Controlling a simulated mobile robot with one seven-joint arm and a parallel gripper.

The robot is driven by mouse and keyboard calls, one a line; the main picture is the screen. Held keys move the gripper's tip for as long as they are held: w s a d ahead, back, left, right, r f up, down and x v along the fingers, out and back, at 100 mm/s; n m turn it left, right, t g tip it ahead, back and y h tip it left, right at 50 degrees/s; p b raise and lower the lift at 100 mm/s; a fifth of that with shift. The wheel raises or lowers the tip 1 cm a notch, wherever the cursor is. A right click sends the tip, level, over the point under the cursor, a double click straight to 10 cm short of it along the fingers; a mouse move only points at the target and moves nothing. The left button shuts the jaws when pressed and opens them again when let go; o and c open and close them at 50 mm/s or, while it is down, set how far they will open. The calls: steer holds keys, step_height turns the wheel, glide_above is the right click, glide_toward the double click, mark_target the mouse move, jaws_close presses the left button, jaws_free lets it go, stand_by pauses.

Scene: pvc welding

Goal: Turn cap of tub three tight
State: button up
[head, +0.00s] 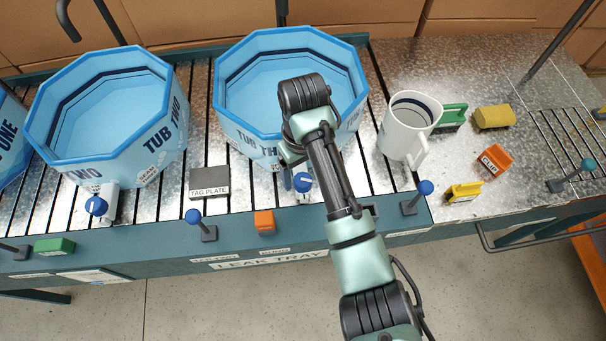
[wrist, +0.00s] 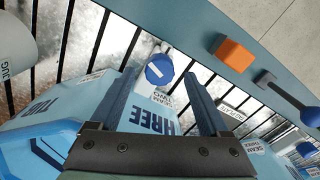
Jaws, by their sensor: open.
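Tub three (head: 235,115) is a light blue eight-sided tub on the slatted metal tray, partly hidden behind my arm in the head view. Its wall also shows in the wrist view (wrist: 150,122) with the letters "HREE". Its blue cap (head: 302,182) sits on a white outlet at the tub's front foot. In the wrist view the cap (wrist: 159,68) has a white line across its top. My gripper (wrist: 159,88) is open and empty, one finger to each side of the cap's line of view. Whether the fingers are level with the cap I cannot tell. In the head view the fingers are mostly hidden.
Tub two (head: 140,150), with its own blue cap (head: 96,206), stands left. A white jug (head: 405,140) stands right. A tag plate (head: 209,182) lies between the tubs. Blue-knobbed levers (head: 193,216) (head: 425,188) and an orange block (head: 264,222) line the front edge.

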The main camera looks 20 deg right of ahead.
steer(key=shift+f, duration=0.75)
jaws_close()
